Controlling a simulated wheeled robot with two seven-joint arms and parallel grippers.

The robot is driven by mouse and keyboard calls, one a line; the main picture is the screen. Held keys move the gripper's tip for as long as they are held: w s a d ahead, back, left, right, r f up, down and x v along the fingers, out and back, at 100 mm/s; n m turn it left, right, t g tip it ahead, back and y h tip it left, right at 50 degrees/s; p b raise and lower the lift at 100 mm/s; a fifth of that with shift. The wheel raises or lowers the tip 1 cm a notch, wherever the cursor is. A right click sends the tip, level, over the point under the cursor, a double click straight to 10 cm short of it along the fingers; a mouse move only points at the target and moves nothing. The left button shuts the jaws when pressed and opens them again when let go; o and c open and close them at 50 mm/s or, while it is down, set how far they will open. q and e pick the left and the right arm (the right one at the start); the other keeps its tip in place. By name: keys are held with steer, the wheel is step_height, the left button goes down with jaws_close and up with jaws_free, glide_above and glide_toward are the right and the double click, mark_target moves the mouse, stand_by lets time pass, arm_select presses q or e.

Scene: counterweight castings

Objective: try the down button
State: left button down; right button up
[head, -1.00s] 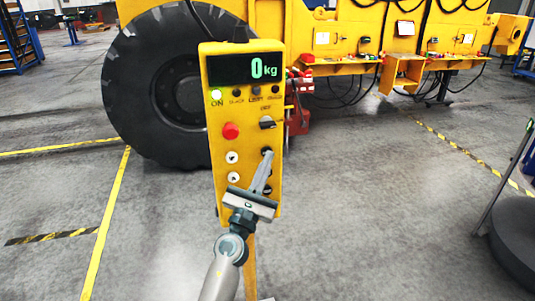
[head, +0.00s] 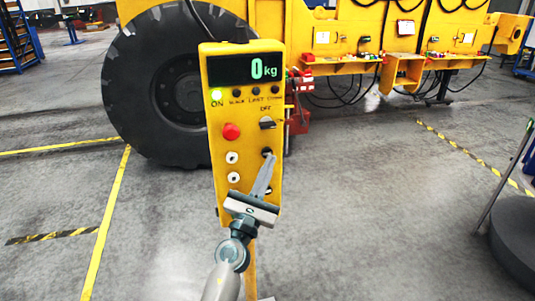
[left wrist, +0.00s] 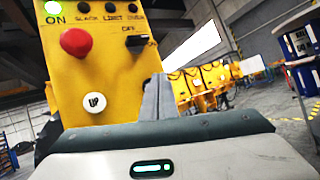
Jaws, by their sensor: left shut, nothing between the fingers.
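The yellow control box (head: 219,140) stands upright mid-view, its display (head: 243,69) reading 0 kg and its green ON lamp (head: 216,95) lit. A white button labelled UP (left wrist: 94,103) shows in the left wrist view, below the red knob (left wrist: 75,41). In the head view it is the upper white button (head: 232,158). A second white button (head: 233,177) sits below it, its mark too small to read. My left gripper (head: 270,158) is shut and empty, its tips in front of the right-hand black buttons, partly hiding them. I cannot tell whether they touch. My right gripper is out of view.
A rotary switch (head: 267,123) sits above the black buttons. Behind the box are a big black tyre (head: 135,90) and yellow machinery (head: 345,45). The floor between is clear.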

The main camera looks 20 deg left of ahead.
arm_select(q)
steer(key=shift+s+d+p, duration=0.2)
steer(key=shift+s+d, duration=0.5)
steer(key=shift+s, duration=0.35)
steer(key=shift+s+d+p, duration=0.15)
steer(key=shift+s+d, duration=0.55)
steer(key=shift+s, duration=0.35)
stand_by(1.7)
